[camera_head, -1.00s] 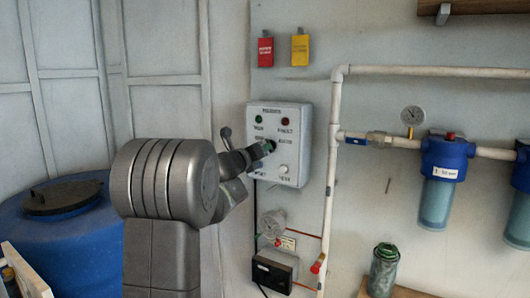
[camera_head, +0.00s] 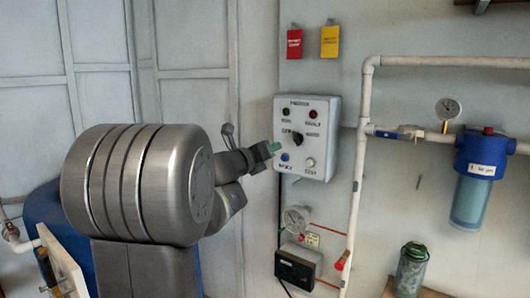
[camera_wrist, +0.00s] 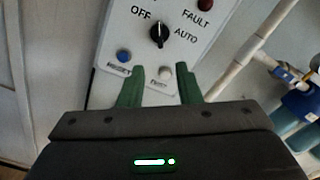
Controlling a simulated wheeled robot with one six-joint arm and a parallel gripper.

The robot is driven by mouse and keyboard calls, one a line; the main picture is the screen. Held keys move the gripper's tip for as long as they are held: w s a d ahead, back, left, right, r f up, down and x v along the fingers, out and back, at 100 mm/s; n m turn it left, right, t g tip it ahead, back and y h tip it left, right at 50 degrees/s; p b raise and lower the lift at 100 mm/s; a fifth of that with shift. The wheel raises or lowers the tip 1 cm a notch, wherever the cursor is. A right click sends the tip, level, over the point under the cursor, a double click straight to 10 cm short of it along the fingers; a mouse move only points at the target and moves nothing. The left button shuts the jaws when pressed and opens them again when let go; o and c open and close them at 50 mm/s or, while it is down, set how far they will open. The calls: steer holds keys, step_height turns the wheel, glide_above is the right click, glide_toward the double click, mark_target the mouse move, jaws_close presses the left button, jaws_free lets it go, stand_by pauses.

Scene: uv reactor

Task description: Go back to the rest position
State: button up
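My gripper (camera_head: 275,147) is in front of the left edge of the white control box on the wall (camera_head: 318,112). In the wrist view its two green fingers (camera_wrist: 158,85) stand apart with nothing between them, so it is open. The box (camera_wrist: 205,45) fills the upper part of that view. Its black selector knob (camera_wrist: 159,34) sits between the OFF and AUTO labels and points up, slightly left. A blue button (camera_wrist: 124,56) and a white button (camera_wrist: 165,73) lie below it. The fingertips appear close to the lower buttons; whether they touch is unclear.
White pipes (camera_head: 365,140) run right of the box with a pressure gauge (camera_head: 447,108) and a blue filter (camera_head: 480,165). A black device (camera_head: 297,265) hangs below the box. A green canister (camera_head: 411,268) stands lower right. A blue tank (camera_head: 45,225) is behind my arm.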

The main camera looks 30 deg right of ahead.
mark_target(295, 140)
steer(key=shift+d, duration=0.1)
steer(key=p+x, duration=0.3)
steer(key=x, duration=1)
steer(key=shift+w+d, duration=0.25)
